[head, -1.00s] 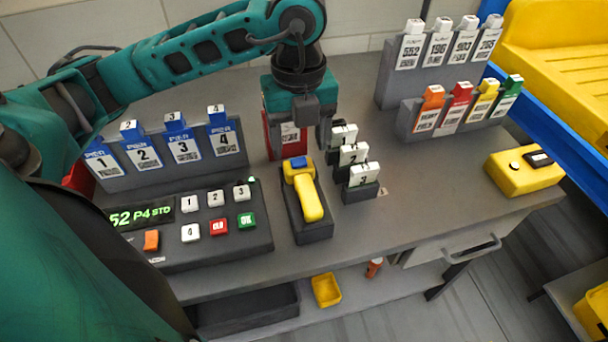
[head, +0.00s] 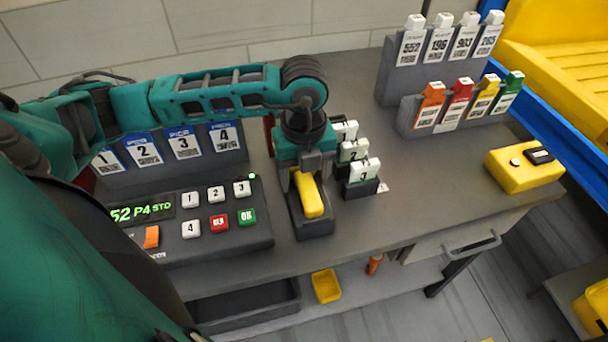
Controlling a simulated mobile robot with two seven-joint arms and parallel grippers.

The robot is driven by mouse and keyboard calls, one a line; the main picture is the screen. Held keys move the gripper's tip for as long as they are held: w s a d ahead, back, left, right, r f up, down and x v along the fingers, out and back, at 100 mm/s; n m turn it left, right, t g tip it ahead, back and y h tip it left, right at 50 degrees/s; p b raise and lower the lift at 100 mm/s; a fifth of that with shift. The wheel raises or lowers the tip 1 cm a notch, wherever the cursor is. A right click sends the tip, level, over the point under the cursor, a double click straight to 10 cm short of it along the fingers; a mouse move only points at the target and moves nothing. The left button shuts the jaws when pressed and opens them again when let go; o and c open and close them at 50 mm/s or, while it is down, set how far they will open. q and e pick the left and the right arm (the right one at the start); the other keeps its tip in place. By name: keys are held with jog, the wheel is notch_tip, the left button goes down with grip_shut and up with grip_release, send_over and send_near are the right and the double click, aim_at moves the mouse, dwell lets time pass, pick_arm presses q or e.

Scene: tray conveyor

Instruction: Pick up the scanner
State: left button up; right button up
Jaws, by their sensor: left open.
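The yellow scanner (head: 309,197) lies in its dark cradle (head: 317,229) near the middle of the table. Its far end, with the blue part, is hidden under my left gripper. My left gripper (head: 305,183) points down over the scanner with its fingers apart, one on each side of the yellow body. I cannot tell whether the fingers touch it. The scanner still rests in the cradle. My right gripper is not in view.
A keypad console (head: 205,240) stands left of the cradle. Small numbered blocks (head: 363,172) stand close on the right. Card racks (head: 452,120) stand at the back right, and a yellow box (head: 524,172) lies at the right. Table between them is clear.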

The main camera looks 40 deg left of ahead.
pick_arm(q)
jog(key=shift+c, duration=0.5)
grip_shut()
jog(key=shift+r, duration=0.15)
